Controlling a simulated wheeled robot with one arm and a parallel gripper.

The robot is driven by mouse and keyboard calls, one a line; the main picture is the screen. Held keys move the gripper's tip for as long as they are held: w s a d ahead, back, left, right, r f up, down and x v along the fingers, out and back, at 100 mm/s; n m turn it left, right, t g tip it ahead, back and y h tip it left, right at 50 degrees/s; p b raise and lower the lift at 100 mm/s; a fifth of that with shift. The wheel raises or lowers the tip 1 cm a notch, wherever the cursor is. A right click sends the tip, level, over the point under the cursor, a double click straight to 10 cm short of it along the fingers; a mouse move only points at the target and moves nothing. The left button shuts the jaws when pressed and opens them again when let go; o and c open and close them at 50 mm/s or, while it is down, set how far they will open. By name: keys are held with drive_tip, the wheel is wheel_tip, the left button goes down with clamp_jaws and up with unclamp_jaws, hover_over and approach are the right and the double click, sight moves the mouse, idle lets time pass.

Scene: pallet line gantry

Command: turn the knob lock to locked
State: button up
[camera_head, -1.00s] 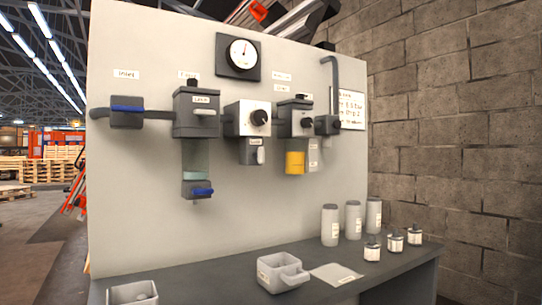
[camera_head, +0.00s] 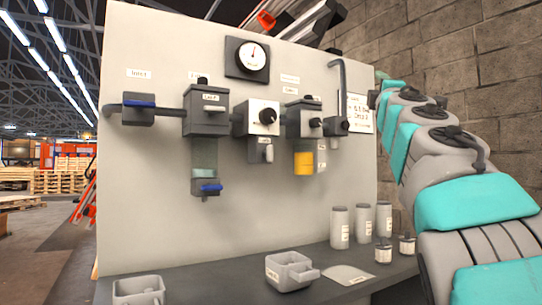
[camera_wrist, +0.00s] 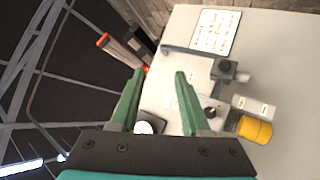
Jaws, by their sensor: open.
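The grey panel (camera_head: 150,215) carries a row of units. A white-faced unit (camera_head: 245,119) near its middle has a round black knob (camera_head: 268,116). To its right, a grey unit with a yellow bowl (camera_head: 304,163) has another black knob (camera_head: 315,123). Labels are too small to read, so I cannot tell which knob is the knob lock or how it is set. In the wrist view, my gripper (camera_wrist: 160,72) is open and empty, its two green fingers apart from the panel.
A round gauge (camera_head: 252,56) sits above the units. A pipe (camera_head: 341,88) runs down on the right, near my arm. Blue-handled valves (camera_head: 139,104) are on the left. The bench (camera_head: 235,277) holds a grey bin (camera_head: 288,272) and grey bottles (camera_head: 340,228). A block wall (camera_head: 440,60) stands right.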

sight(272, 149)
drive_tip(key=a+r+n+g+y+b, duration=0.1)
drive_tip(key=a+n+g+y+b, duration=0.15)
drive_tip(key=a+n+y, duration=1.3)
drive_tip(key=w+a+f+n+g+h, duration=0.1)
drive_tip(key=a+f+n+g, duration=0.2)
drive_tip(key=f+n, duration=0.35)
drive_tip(key=w+a+f+n+g+h, duration=0.1)
drive_tip(key=a+f+n+g+h, duration=0.15)
drive_tip(key=f+n+g, duration=0.4)
drive_tip(key=w+a+t+p, duration=0.1)
drive_tip(key=w+a+f+m+t+p, duration=0.1)
drive_tip(key=w, duration=0.1)
drive_tip(key=w+a+m+t+p, duration=0.1)
drive_tip(key=w, duration=0.1)
drive_tip(key=shift+w+a+f+y, duration=0.1)
drive_tip(key=shift+a+f+y, duration=0.05)
drive_tip(key=shift+a+y, duration=0.2)
drive_tip(key=shift+w+a+f+p, duration=0.15)
drive_tip(key=shift+w+a+p, duration=0.2)
drive_tip(key=shift+w, duration=0.25)
drive_tip(key=shift+c, duration=0.2)
clamp_jaws()
